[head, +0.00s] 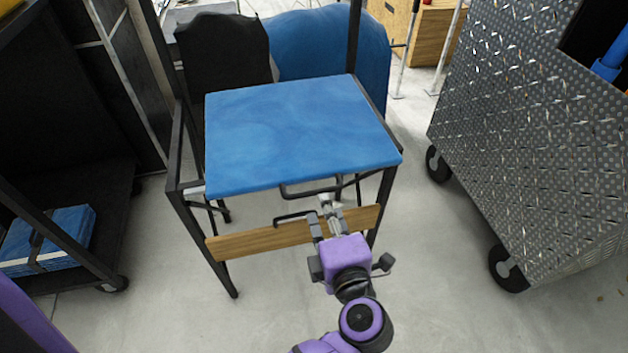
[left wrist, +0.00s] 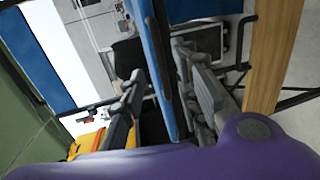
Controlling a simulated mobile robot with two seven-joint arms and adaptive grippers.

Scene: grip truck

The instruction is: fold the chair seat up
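The chair's blue seat (head: 300,135) lies flat in a black metal frame (head: 185,205) with a wooden crossbar (head: 260,240) low at its front. A black bar (head: 310,192) runs along under the seat's front edge. My left gripper (head: 327,207) is just below and in front of that edge. In the left wrist view the fingers of my left gripper (left wrist: 165,100) are spread apart, with the seat's blue edge (left wrist: 158,50) between them. The right finger looks closer to the seat; contact is not clear. My right gripper is out of view.
A diamond-plate metal cart (head: 530,150) on black wheels stands at the right. A dark shelf cart holding folded blue cloth (head: 60,235) is at the left. Black and blue covered items (head: 335,50) stand behind the chair. The floor (head: 440,250) right of my arm is clear.

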